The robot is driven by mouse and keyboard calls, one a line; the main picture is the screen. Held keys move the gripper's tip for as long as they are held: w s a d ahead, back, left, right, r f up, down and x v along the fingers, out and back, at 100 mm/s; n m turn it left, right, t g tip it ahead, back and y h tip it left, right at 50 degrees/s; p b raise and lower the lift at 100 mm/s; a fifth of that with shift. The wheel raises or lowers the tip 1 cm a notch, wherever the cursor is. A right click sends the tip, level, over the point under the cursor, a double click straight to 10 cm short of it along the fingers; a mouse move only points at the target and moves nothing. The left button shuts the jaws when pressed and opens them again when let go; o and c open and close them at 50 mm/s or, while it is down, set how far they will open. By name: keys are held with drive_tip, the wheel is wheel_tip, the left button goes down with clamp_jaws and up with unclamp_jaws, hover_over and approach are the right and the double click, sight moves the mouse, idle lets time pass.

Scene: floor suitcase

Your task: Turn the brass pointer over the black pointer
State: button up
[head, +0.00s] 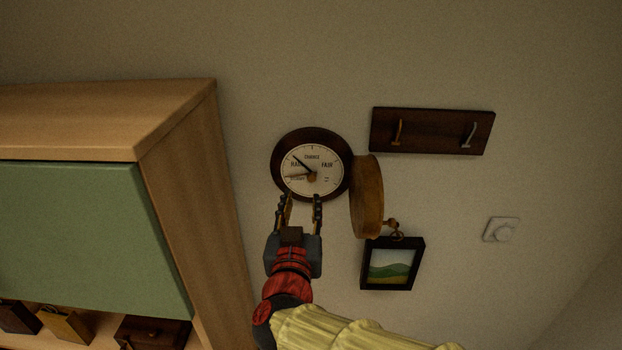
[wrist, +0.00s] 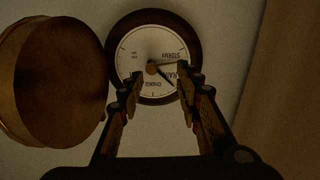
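The round barometer (head: 312,149) hangs on the wall with a dark wooden rim and a white dial; it shows upside down in the wrist view (wrist: 153,18). In the head view its black pointer (head: 301,164) points up and left. The thin brass pointer (head: 297,176) points left, a little below the black one, so they are apart. A brass knob (head: 312,177) sits at the dial's centre. My gripper (head: 301,198) is open and empty at the dial's lower edge. In the wrist view its fingertips (wrist: 158,83) straddle the dial's near part, the right one close to the pointers.
A round wooden cover (head: 367,197) stands swung out right of the dial; it fills the left of the wrist view (wrist: 50,80). A wooden cabinet (head: 190,180) stands left.

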sight(311, 179)
drive_tip(key=shift+h, duration=0.5)
drive_tip(key=w, duration=0.2)
drive_tip(key=w+d, duration=0.1)
drive_tip(key=w, duration=0.2)
drive_tip(key=w+d+r+p, duration=0.1)
drive_tip(key=w, duration=0.1)
drive_tip(key=shift+w+d, duration=0.15)
drive_tip(key=shift+w, duration=0.2)
drive_tip(key=shift+c, duration=0.5)
drive_tip(key=c, duration=0.7)
clamp_jaws()
